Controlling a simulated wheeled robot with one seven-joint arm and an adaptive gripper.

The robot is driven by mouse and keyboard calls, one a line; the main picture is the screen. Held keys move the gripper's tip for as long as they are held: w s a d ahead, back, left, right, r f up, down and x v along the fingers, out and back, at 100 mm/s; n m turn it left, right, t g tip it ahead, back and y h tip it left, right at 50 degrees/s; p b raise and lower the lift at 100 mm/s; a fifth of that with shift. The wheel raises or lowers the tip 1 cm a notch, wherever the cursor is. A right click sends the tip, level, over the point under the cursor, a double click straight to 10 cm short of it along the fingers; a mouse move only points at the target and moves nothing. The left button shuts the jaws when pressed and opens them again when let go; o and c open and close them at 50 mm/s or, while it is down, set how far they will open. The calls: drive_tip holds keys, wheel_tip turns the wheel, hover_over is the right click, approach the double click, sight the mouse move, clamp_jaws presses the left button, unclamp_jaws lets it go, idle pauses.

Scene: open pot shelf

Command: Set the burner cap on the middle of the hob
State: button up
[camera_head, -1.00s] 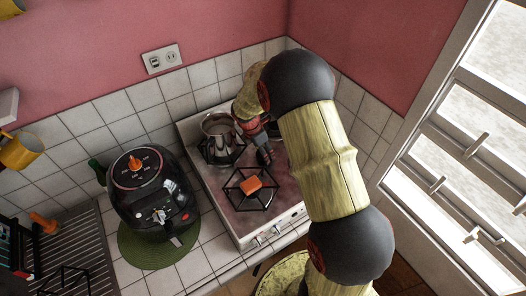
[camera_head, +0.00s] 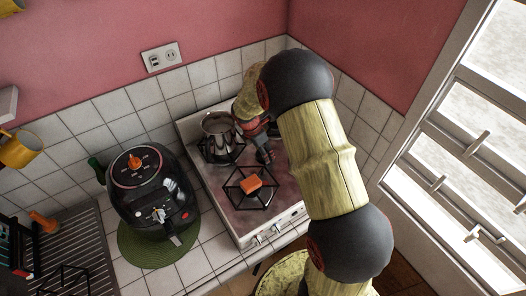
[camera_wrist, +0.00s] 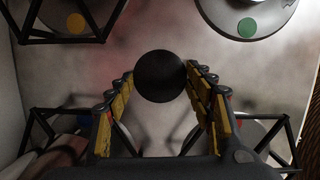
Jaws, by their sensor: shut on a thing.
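The burner cap (camera_wrist: 160,76) is a round, matte black disc in the wrist view. My gripper (camera_wrist: 159,82) is shut on it, with one yellow-padded finger on each side. The hob (camera_wrist: 155,22) lies behind the cap as a mottled, pinkish-grey surface; I cannot tell whether the cap touches it. In the head view the hob (camera_head: 222,213) is a white-edged cooker top against the tiled corner. My gripper (camera_head: 266,153) points down over its middle to right part there, and the cap cannot be made out in that view.
A metal pot (camera_head: 216,128) stands on the back-left grate. A black air fryer (camera_head: 150,200) stands left of the hob.

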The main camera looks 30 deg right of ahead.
drive_tip(key=o, duration=1.3)
drive_tip(key=v, duration=1.2)
